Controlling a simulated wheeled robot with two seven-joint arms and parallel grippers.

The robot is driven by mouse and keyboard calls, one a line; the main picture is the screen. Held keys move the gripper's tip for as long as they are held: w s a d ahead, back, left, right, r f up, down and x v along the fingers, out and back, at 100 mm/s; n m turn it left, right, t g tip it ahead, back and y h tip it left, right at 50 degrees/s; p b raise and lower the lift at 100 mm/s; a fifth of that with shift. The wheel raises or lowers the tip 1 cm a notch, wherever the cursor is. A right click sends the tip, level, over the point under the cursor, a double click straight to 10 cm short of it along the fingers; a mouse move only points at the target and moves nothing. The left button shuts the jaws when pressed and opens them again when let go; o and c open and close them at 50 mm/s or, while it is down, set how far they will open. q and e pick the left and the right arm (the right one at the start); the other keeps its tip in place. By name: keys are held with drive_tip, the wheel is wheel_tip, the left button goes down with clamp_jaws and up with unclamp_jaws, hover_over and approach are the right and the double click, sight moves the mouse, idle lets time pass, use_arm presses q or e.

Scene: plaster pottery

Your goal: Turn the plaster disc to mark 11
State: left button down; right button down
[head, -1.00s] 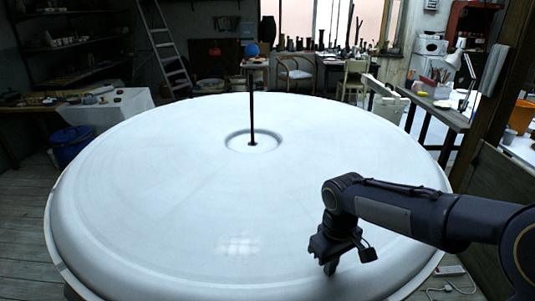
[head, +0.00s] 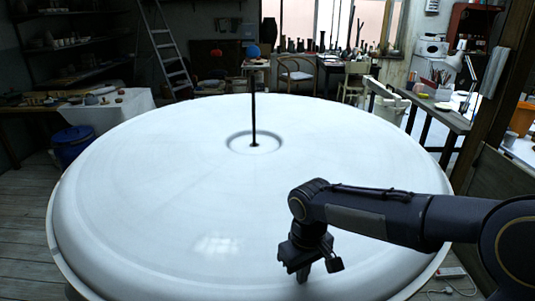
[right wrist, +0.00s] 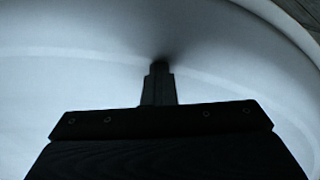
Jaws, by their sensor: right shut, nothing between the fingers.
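The large white plaster disc (head: 170,190) fills the middle of the head view. A thin dark rod (head: 253,110) stands upright in a round recess at its centre. No numbered mark can be made out on the disc. My right gripper (head: 303,277) points down at the near right part of the disc. It is shut with nothing in it. In the right wrist view its fingertips (right wrist: 159,66) are at the white surface, with a dark shadow around them; they look to be touching it or very close. My left gripper is not in view.
A wooden post (head: 498,90) and a workbench (head: 435,112) stand to the right of the disc. A blue bin (head: 72,145) and a cloth-covered table (head: 112,108) are at the left. A ladder (head: 168,55) and chairs are behind. The disc's top is clear apart from the rod.

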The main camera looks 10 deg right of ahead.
sight(256, 286)
drive_tip(key=shift+s+a+f, duration=0.15)
drive_tip(key=shift+a+f, duration=0.2)
drive_tip(key=shift+a, duration=0.3)
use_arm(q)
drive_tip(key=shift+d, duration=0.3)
use_arm(e)
drive_tip(key=shift+a, duration=0.1)
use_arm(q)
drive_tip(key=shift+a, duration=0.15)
use_arm(e)
drive_tip(key=shift+a, duration=0.2)
drive_tip(key=shift+a+r, duration=0.1)
drive_tip(key=shift+a, duration=1.15)
drive_tip(key=shift+w+a+r+p, duration=0.1)
drive_tip(key=shift+w+a+p, duration=0.15)
drive_tip(key=shift+a, duration=0.75)
drive_tip(key=shift+w+a+p, duration=0.15)
drive_tip(key=shift+w+a, duration=0.1)
drive_tip(key=shift+a, duration=0.75)
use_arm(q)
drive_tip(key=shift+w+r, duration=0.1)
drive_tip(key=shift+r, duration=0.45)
use_arm(e)
drive_tip(key=shift+w+a+r, duration=0.1)
drive_tip(key=shift+w+a, duration=0.1)
drive_tip(key=shift+a, duration=0.8)
